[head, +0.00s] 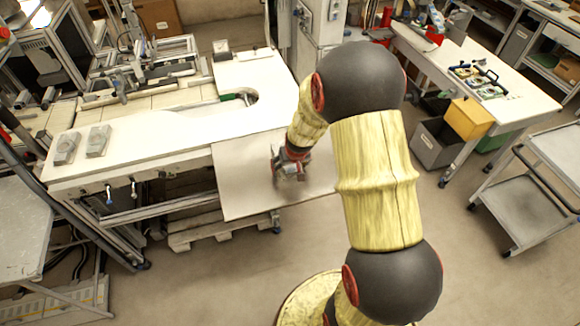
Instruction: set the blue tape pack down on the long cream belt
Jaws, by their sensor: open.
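My gripper (290,172) is open, low over a pale cream board at the middle of the view, to the right of the long bench. It is small and partly dark here, and I cannot tell whether its fingertips touch the board. I cannot make out a blue tape pack anywhere; it may be hidden by my gripper or arm. A long cream surface (165,128), which looks like the belt, runs along the bench on the left. Two grey blocks (68,147) (98,140) lie at its left end.
The pale board (240,182) sits beside the bench, with a wooden pallet (195,230) below. A green-edged curved piece (240,97) lies on the bench. A white table (480,85) with a yellow bin (468,119) and a grey cart (535,195) stand right. The middle of the cream surface is clear.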

